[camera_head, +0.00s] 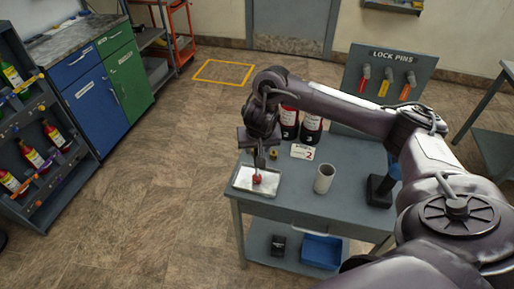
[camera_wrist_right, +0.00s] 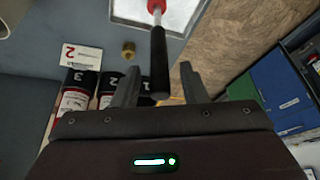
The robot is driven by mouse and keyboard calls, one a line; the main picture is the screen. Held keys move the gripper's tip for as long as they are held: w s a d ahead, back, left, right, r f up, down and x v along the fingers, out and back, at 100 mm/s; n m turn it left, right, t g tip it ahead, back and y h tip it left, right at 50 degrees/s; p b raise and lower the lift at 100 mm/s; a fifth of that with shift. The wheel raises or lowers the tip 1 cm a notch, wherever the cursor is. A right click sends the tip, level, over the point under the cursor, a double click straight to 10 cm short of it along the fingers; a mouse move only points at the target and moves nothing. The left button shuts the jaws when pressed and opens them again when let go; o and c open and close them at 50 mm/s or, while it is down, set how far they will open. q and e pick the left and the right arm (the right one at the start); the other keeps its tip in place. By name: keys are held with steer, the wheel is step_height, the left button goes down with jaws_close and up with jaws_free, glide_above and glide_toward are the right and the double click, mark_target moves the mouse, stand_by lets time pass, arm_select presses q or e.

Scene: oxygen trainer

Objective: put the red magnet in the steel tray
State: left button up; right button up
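The red magnet (camera_head: 258,179) is at the steel tray (camera_head: 242,186) on the grey table, its red end down on or just over the tray. In the right wrist view its black handle (camera_wrist_right: 160,62) points toward me and its red end (camera_wrist_right: 156,6) lies against the bright steel tray (camera_wrist_right: 178,14). My right gripper (camera_head: 259,158) is above the tray. In the wrist view the right gripper's fingers (camera_wrist_right: 158,82) stand apart on both sides of the handle, with a gap visible on each side. My left gripper is in neither view.
A white cup (camera_head: 324,179) stands right of the tray. A small brass piece (camera_head: 273,154), a card marked 2 (camera_head: 303,152) and dark red-labelled bottles (camera_head: 311,128) are behind. A black tool (camera_head: 379,190) stands at right. A blue bin (camera_head: 321,251) is on the lower shelf.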

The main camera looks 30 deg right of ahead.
steer(key=p+v, duration=0.5)
steer(key=v, duration=0.4)
steer(key=shift+a, duration=0.15)
